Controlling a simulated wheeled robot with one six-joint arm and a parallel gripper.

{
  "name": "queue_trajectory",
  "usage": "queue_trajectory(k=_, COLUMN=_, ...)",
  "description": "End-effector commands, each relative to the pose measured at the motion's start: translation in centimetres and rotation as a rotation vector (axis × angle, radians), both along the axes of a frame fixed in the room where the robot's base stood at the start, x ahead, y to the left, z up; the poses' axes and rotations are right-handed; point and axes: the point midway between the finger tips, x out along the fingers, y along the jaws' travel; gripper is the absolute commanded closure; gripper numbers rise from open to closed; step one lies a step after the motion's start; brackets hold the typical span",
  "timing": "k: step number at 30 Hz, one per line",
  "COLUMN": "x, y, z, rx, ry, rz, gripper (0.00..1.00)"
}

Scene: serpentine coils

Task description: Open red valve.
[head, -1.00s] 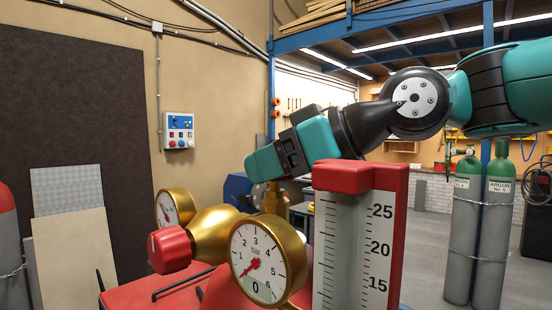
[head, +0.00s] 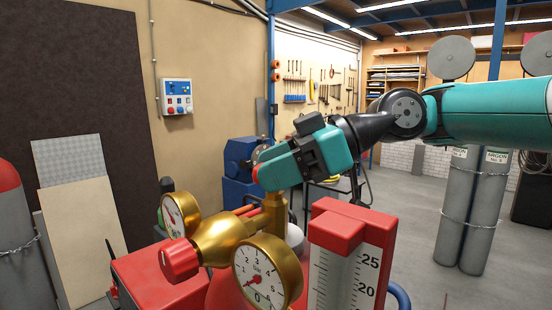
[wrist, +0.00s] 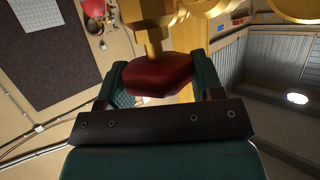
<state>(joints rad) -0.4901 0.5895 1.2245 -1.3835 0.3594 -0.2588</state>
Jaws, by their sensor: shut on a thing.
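The red valve knob (wrist: 158,76) sits on a brass stem in the wrist view, between the two teal fingers of my gripper (wrist: 157,86). The fingers are shut on its sides. In the head view my gripper (head: 263,168) is at the top of the brass valve body (head: 273,208), and only a small red edge of the knob (head: 255,173) shows past the fingers. Most of the knob is hidden there.
A brass regulator (head: 222,236) has another red knob (head: 178,260) and two gauges; the front gauge (head: 259,275) points near 0. A red-framed scale (head: 345,262) stands close right of it. Argon cylinders (head: 470,215) stand further right. Floor between is clear.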

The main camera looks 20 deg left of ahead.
Motion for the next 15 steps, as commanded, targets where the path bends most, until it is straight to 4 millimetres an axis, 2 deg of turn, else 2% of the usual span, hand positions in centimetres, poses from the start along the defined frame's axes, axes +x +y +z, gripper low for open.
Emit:
queue_trajectory(k=9, x=-0.07, y=0.03, z=0.08, rx=0.002, ry=-0.001, rz=0.002, gripper=0.63)
queue_trajectory(k=10, x=-0.07, y=0.03, z=0.08, rx=0.002, ry=-0.001, rz=0.002, gripper=0.35)
queue_trajectory(k=12, x=-0.07, y=0.03, z=0.08, rx=0.002, ry=-0.001, rz=0.002, gripper=0.19)
queue_trajectory(k=13, x=-0.06, y=0.03, z=0.08, rx=0.002, ry=-0.001, rz=0.002, gripper=0.14)
queue_trajectory(k=15, x=-0.05, y=0.03, z=0.06, rx=0.001, ry=-0.001, rz=0.002, gripper=0.14)
